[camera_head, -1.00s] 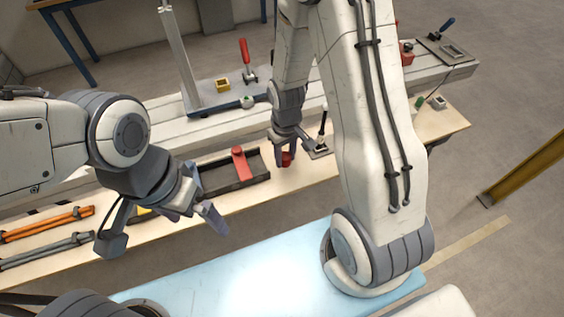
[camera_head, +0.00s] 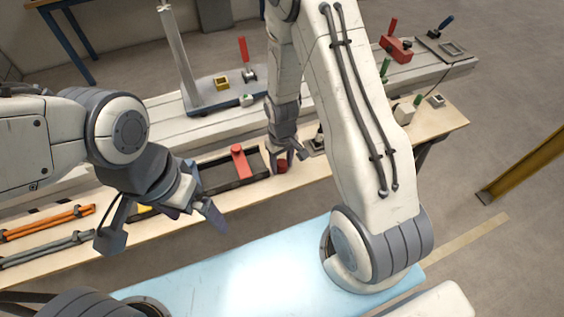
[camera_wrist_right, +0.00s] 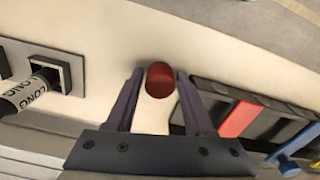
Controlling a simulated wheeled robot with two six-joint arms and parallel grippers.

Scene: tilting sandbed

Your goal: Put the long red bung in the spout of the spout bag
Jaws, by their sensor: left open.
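A short dark-red cylinder, which looks like the red bung (camera_head: 283,168), stands on the bench's front strip. It also shows in the right wrist view (camera_wrist_right: 160,80). My right gripper (camera_head: 289,162) is low over it, jaws open, with one finger on each side in the wrist view and small gaps between. My left gripper (camera_head: 163,226) is open and empty over the bench front at left. A pale block (camera_head: 404,114) with a green piece beside it is at the right; I cannot tell whether it is the spout bag. My right arm hides part of the bench.
A black tray (camera_head: 217,188) with a red-handled piece (camera_head: 240,161) is left of the bung. In the wrist view, a white cylinder marked LONG (camera_wrist_right: 25,95) lies by a square dark holder (camera_wrist_right: 50,68). Orange (camera_head: 48,222) and grey bars lie at far left.

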